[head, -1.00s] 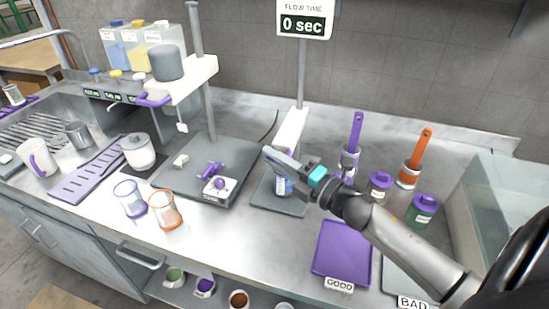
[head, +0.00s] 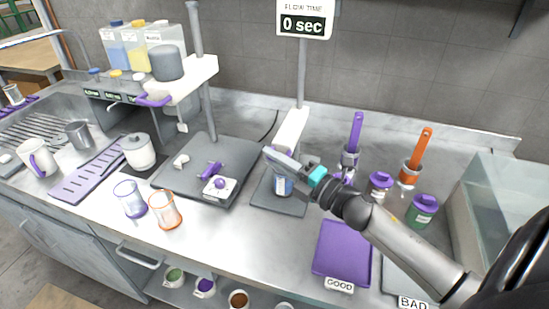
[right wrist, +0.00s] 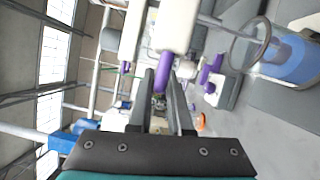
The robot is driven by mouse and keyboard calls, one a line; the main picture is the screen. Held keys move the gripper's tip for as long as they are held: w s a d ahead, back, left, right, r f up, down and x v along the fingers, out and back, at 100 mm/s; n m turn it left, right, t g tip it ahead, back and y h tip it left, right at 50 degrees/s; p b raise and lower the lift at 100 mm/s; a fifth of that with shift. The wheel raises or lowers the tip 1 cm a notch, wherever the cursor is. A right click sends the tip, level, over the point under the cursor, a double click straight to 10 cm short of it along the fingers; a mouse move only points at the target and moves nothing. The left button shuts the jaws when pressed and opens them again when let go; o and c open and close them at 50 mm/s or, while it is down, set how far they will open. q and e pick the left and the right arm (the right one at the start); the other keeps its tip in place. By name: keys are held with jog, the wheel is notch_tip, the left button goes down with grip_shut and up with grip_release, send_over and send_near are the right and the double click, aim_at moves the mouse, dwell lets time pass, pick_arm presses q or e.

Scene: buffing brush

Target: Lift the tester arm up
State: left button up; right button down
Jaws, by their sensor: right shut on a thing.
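The white tester arm (head: 292,128) reaches forward from the post under the flow time sign, above a small dark base plate (head: 268,200). In the right wrist view its white body (right wrist: 179,25) carries a purple handle (right wrist: 163,70). My right gripper (head: 272,155) is at the front end of this arm, its fingers (right wrist: 162,88) shut on the purple handle. A clear cup with blue liquid (head: 283,187) stands on the plate just below the gripper; it also shows in the right wrist view (right wrist: 290,58). The gripper hides the handle in the head view. My left gripper is out of view.
The sign (head: 303,20) reads 0 sec. A second stand with a white arm (head: 185,80) is at the left. Two brushes, purple (head: 355,130) and orange (head: 420,148), stand at the right behind lidded jars. A purple tray (head: 342,250) lies in front.

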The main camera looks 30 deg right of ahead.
jog(key=shift+r, duration=0.15)
dwell(0.3)
notch_tip(320, 180, up, 12)
jog(key=p, duration=1.1)
jog(key=shift+p, duration=0.3)
jog(key=c, duration=1)
grip_release()
jog(key=shift+r, duration=0.1)
jog(key=shift+o, duration=0.6)
jog(key=shift+f, duration=0.2)
